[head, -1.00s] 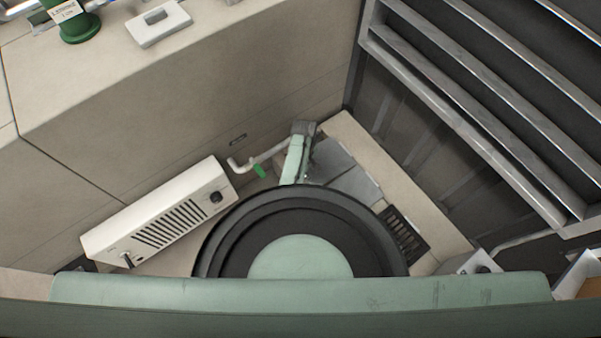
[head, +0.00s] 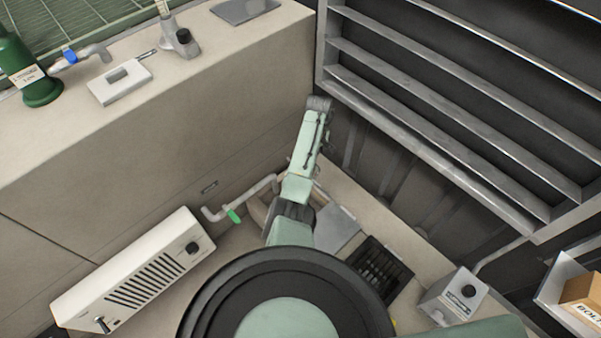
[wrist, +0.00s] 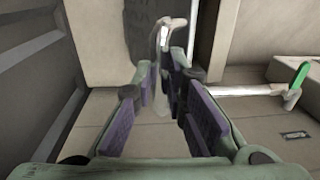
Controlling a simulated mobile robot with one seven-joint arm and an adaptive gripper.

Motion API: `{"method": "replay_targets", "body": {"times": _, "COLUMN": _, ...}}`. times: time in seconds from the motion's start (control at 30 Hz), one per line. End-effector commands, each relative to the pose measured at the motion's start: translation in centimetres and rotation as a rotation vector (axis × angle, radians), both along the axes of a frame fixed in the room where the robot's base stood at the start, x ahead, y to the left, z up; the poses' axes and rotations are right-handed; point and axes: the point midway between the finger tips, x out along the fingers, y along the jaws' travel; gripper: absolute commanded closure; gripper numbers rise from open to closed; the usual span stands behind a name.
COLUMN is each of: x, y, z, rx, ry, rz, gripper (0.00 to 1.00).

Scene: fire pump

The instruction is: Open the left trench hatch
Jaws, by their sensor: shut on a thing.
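In the wrist view my gripper (wrist: 163,75) has its purple-padded fingers closed around a thin pale upright piece, which looks like a handle (wrist: 162,38). A dark grey surface (wrist: 138,28) lies just beyond it; I cannot tell whether it is the hatch plate or an opening. In the head view a flat grey plate (head: 338,229) lies in the floor right of my arm, with a dark slotted grate or opening (head: 376,272) nearer. My fingers are hidden by my arm in that view, so which plate the handle belongs to is unclear.
A white pipe (head: 247,196) with a green lever (head: 233,215) runs low along the wall left of my arm. A white vented box (head: 140,272) stands at left, a grey control box (head: 458,296) at right. Metal shelving (head: 450,130) closes off the right side.

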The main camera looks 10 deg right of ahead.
Motion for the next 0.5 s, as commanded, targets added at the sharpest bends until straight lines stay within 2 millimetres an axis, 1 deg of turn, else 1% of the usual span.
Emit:
{"method": "replay_targets", "body": {"times": 0.03, "x": -0.2, "y": -0.9, "z": -1.0, "rx": -0.002, "ry": 0.011, "rz": -0.011, "gripper": 1.0}}
{"method": "replay_targets", "body": {"times": 0.3, "x": 1.0, "y": -2.7, "z": -0.7, "rx": 0.0, "ry": 0.019, "rz": -0.011, "gripper": 1.0}}
{"method": "replay_targets", "body": {"times": 0.5, "x": 1.3, "y": -3.2, "z": -0.5, "rx": 0.001, "ry": 0.02, "rz": -0.01, "gripper": 1.0}}
